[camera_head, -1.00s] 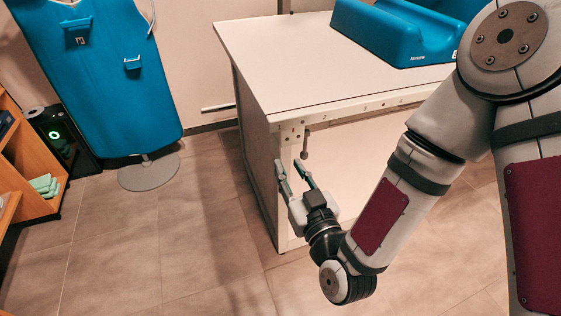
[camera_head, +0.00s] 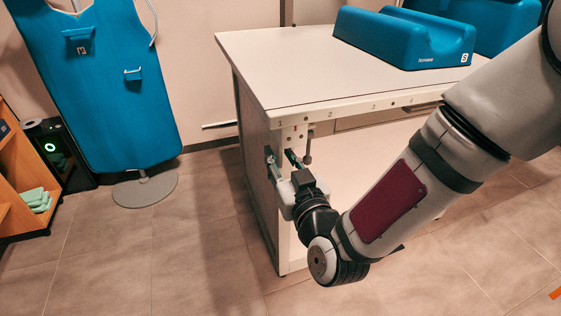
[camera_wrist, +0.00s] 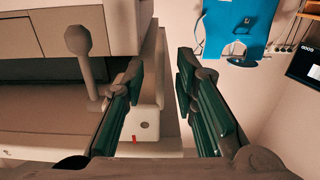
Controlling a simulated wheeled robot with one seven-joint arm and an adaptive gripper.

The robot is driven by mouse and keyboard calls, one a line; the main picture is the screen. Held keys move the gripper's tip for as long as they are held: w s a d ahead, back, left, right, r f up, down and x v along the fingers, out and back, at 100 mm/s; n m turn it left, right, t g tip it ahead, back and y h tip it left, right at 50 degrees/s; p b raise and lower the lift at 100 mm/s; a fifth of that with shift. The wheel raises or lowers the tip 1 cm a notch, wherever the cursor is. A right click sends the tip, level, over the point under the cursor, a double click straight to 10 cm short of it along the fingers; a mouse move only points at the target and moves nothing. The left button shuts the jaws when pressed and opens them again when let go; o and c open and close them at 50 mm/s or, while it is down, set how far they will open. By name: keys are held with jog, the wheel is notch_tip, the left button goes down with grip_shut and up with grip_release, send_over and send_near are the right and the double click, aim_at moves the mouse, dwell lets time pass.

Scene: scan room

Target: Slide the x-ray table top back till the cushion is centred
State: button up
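The x-ray table top (camera_head: 290,70) is a pale flat board with a numbered scale on its front edge. A blue cushion (camera_head: 390,35) with a hollow in its middle lies on it, towards the back right. My gripper (camera_head: 280,154) is open at the table's front left corner, below the top's edge. In the wrist view my gripper (camera_wrist: 160,85) has its two fingers apart, with the pale corner post (camera_wrist: 146,118) showing between and beyond them. Contact cannot be told. A grey knob lever (camera_head: 308,148) hangs beside the post; it also shows left of the fingers in the wrist view (camera_wrist: 80,42).
More blue cushioning (camera_head: 490,20) shows behind the cushion. A blue apron (camera_head: 105,85) hangs on a stand (camera_head: 145,188) at the left. A black box (camera_head: 58,150) with a green light and a wooden shelf (camera_head: 25,185) are farther left. The floor in front is clear.

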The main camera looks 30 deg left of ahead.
aim_at(273, 144)
jog(key=shift+w+a, duration=0.2)
grip_shut()
jog(key=b+x, duration=0.1)
jog(key=x, duration=0.4)
dwell(0.3)
grip_release()
